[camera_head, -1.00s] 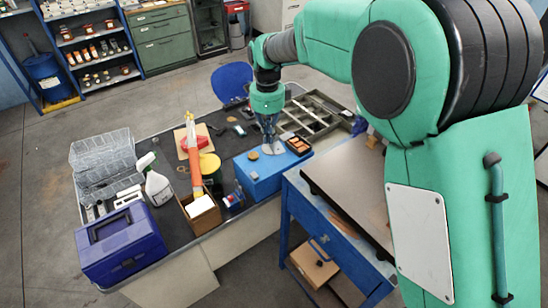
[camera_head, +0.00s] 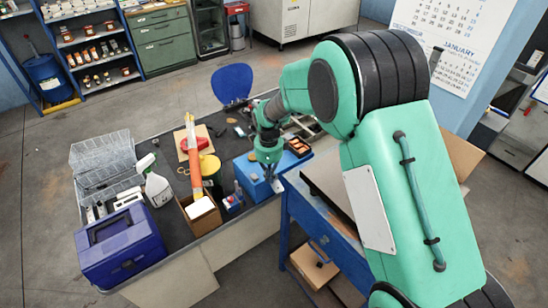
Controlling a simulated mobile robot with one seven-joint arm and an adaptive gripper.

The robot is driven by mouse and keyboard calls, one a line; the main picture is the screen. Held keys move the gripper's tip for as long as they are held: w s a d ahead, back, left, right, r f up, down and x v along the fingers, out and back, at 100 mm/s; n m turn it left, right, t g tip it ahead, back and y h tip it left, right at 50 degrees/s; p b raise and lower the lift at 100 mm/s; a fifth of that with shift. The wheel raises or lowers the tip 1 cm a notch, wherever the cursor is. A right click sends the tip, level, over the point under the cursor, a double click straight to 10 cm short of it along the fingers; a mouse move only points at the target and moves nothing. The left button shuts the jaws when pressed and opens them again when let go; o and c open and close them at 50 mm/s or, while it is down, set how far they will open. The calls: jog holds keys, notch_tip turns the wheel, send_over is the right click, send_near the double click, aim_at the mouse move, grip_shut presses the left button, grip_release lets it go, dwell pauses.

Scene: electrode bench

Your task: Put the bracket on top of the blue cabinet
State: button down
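The blue cabinet (camera_head: 250,183) is a low blue box on the right part of the dark bench. My gripper (camera_head: 272,180) points down at its front right edge, in front of part of its top. A small pale piece (camera_head: 278,186) shows at the fingertips; it may be the bracket, but it is too small to tell. I cannot tell whether the fingers are shut on it or whether it rests on the cabinet.
A round brown piece (camera_head: 252,157) and a dark tray with orange contents (camera_head: 298,147) sit at the cabinet's back. A cardboard box (camera_head: 202,222), spray bottle (camera_head: 157,186) and blue toolbox (camera_head: 120,243) stand left. A blue-framed table (camera_head: 310,212) is close on the right.

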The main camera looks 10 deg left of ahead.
jog(key=shift+w, duration=0.15)
jog(key=w+a, duration=0.2)
jog(key=w, duration=0.2)
jog(key=w+a+f, duration=0.1)
jog(key=w+a, duration=0.1)
jog(key=w, duration=0.3)
jog(key=w+a+b, duration=0.1)
jog(key=w+a, duration=0.2)
jog(key=w, duration=0.2)
jog(key=shift+f, duration=0.2)
jog(key=shift+f, duration=0.1)
jog(key=shift+f, duration=1.65)
jog(key=shift+f+b, duration=0.15)
jog(key=shift+b, duration=0.15)
jog(key=c, duration=2.3)
grip_release()
jog(key=shift+o, duration=0.2)
